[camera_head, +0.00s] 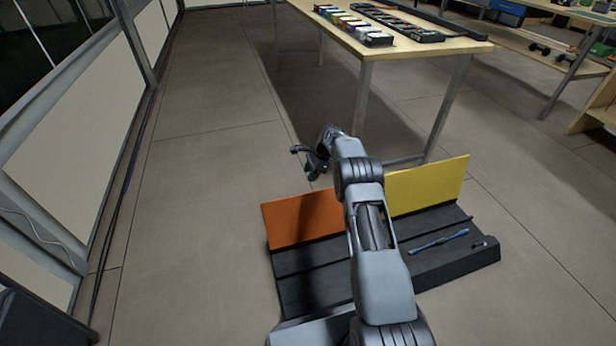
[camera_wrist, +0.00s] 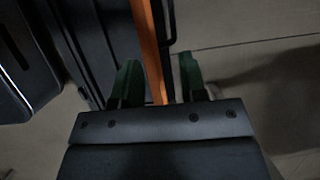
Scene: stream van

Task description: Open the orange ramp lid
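The orange ramp lid (camera_head: 301,219) stands nearly upright along the back of a low black ramp box (camera_head: 300,270), at its left half. My arm hides the lid's right end in the head view. In the wrist view the lid shows edge-on as a narrow orange strip (camera_wrist: 149,45). My gripper (camera_head: 314,160) is above and behind the lid in the head view. In the wrist view the gripper's green fingers (camera_wrist: 158,75) are apart, one on each side of the orange strip, with gaps visible. I cannot tell whether either finger touches it.
A yellow lid (camera_head: 428,186) stands upright at the box's right half. A blue tool (camera_head: 438,242) lies on the box there. A wooden table (camera_head: 400,48) with trays stands behind. A panelled wall (camera_head: 75,130) runs along the left. The floor between is clear.

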